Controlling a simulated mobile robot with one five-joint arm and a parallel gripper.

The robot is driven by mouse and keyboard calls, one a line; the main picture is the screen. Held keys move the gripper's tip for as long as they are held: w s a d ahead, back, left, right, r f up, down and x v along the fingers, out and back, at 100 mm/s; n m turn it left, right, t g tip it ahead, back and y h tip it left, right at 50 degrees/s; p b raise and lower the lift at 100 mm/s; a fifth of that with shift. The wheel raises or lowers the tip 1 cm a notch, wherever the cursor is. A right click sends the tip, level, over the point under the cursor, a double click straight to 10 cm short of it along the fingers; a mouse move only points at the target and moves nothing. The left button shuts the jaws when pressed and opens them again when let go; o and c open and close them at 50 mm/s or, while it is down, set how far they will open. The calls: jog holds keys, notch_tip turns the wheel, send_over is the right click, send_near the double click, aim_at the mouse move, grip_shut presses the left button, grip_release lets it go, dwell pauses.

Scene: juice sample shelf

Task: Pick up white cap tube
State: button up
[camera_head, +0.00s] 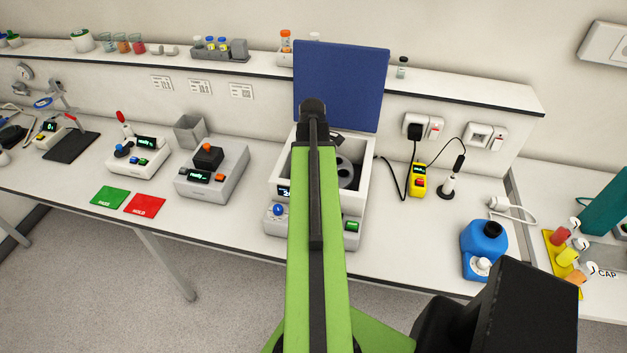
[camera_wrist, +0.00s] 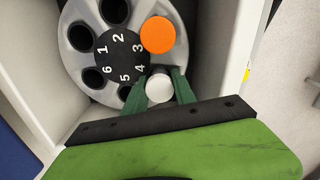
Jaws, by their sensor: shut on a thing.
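The white cap tube (camera_wrist: 160,88) stands in the grey numbered rotor (camera_wrist: 77,68), by the number 4, with only its round white cap showing. My gripper (camera_wrist: 161,77) has its two green fingers on either side of that cap and is shut on it. An orange cap tube (camera_wrist: 158,35) sits beside it, by the number 3. The rotor lies inside the white centrifuge (camera_head: 362,200), whose blue lid (camera_head: 342,85) stands open. In the head view my arm hides the fingers and the white cap.
The centrifuge's white walls (camera_wrist: 232,50) rise close around the rotor. Other rotor holes are dark and look empty.

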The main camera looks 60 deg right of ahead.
grip_shut()
notch_tip(320, 180, up, 10)
jog(key=p, duration=1)
jog(key=shift+r, duration=0.1)
